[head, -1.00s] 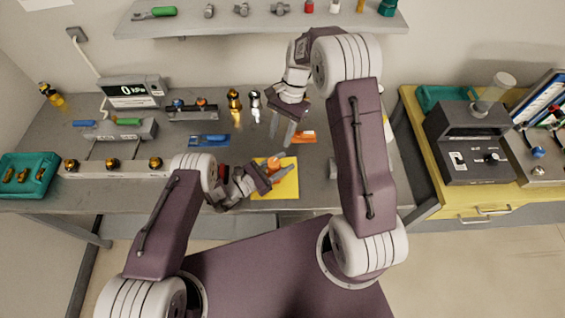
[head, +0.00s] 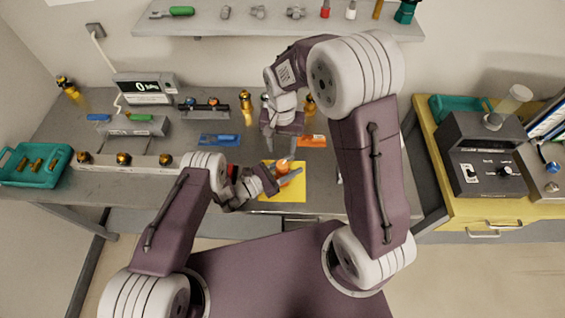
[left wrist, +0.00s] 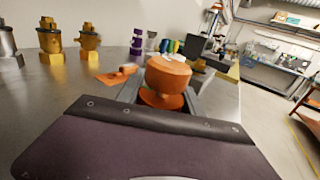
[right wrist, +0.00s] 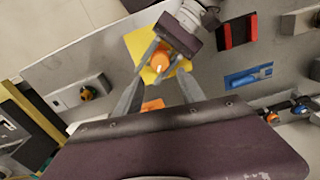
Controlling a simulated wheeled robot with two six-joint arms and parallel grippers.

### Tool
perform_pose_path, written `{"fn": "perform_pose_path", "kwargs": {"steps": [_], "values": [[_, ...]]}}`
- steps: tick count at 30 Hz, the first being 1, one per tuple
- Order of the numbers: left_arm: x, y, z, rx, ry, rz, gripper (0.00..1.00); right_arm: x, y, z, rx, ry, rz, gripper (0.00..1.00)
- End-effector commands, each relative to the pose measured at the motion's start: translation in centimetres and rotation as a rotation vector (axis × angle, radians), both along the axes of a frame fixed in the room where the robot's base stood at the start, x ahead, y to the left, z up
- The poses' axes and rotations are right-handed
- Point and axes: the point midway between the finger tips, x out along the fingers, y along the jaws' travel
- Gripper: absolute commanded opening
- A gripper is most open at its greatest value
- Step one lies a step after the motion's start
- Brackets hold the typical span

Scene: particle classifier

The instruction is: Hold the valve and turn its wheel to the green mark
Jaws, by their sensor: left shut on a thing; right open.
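The valve is an orange body with a round orange wheel on top (left wrist: 168,76). It stands over a yellow mat (head: 296,193) near the bench's front edge. My left gripper (head: 284,176) is shut on the valve (head: 282,168) from the side, below the wheel. In the right wrist view the valve (right wrist: 160,62) shows between the left fingers. My right gripper (head: 280,152) is open and empty, pointing down just behind and above the valve. Its spread fingers (right wrist: 157,84) flank the valve in its wrist view. I cannot make out a green mark.
An orange item (head: 312,141) and a blue one (head: 219,140) lie behind the mat. Brass fittings (head: 246,102) stand farther back. A teal bin (head: 38,167) and a rail with brass knobs (head: 140,167) are at left. A dark device (head: 480,160) stands on the yellow cabinet at right.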

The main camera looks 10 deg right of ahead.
Motion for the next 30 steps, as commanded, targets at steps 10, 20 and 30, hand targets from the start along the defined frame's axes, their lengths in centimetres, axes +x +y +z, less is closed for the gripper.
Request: {"fn": "perform_pose_path", "kwargs": {"steps": [10, 20, 30], "values": [[0.0, 0.0, 0.0, 0.001, 0.000, 0.000, 0.00, -0.1, 0.0, -8.1, 0.000, 0.005, -0.002, 0.47], [0.0, 0.0, 0.0, 0.001, 0.000, 0.000, 0.00, 0.0, 0.0, -10.3, 0.000, 0.001, -0.003, 0.47], [0.0, 0.0, 0.0, 0.001, 0.000, 0.000, 0.00, 0.0, 0.0, -10.2, 0.000, 0.001, -0.003, 0.00]]}}
